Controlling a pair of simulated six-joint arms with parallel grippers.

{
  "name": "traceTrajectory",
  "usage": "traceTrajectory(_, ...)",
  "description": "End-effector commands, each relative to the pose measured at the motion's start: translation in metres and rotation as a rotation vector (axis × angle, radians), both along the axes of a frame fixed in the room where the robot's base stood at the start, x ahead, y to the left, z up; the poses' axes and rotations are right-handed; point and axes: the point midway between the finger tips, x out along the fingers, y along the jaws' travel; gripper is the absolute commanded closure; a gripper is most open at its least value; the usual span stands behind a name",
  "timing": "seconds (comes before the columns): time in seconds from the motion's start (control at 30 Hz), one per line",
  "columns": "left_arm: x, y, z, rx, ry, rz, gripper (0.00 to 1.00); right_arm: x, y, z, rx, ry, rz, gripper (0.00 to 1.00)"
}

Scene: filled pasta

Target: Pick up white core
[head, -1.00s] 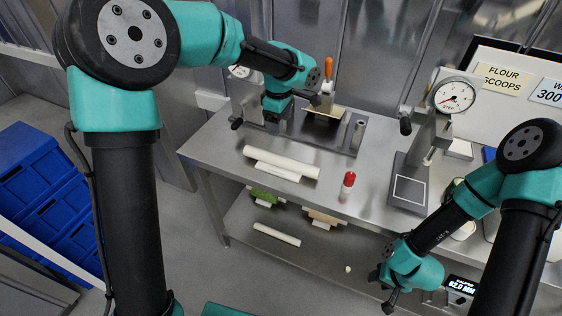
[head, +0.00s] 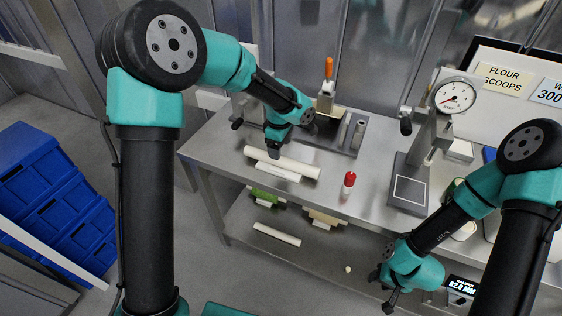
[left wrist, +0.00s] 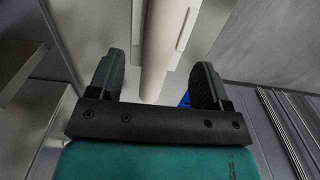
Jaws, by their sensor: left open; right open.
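A long white core (head: 298,166) lies on the steel table near its left front edge, partly covered by my left gripper. In the left wrist view the white core (left wrist: 162,40) runs between the two fingers, with a paler flat strip along it. My left gripper (head: 275,153) is open and points down just over the core; it also shows in the left wrist view (left wrist: 157,78). I cannot tell whether its fingers touch the core. My right gripper (head: 385,290) is open and empty, low in front of the table.
A red-capped white bottle (head: 348,186) stands right of the core. Another white roll (head: 277,234) lies on the lower shelf. A dial press (head: 413,170) stands to the right, and an orange-handled tool (head: 328,70) behind. The table between core and press is mostly clear.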

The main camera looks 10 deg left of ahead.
Motion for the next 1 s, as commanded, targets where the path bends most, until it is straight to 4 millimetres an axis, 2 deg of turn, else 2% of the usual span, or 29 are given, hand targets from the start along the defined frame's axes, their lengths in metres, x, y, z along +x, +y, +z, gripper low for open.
traceTrajectory(0.13, -0.001, -0.001, -0.011, 0.001, 0.003, -0.002, 0.29, 0.0, 0.0, 0.0, 0.0, 0.0, 0.0, 0.57)
traceTrajectory(0.43, -0.003, -0.005, -0.048, 0.001, 0.003, 0.0, 0.29, 0.0, 0.0, 0.0, 0.0, 0.0, 0.0, 0.57)
traceTrajectory(1.0, -0.002, -0.005, -0.051, -0.001, 0.001, -0.001, 0.3, 0.0, 0.0, 0.0, 0.0, 0.0, 0.0, 0.57)
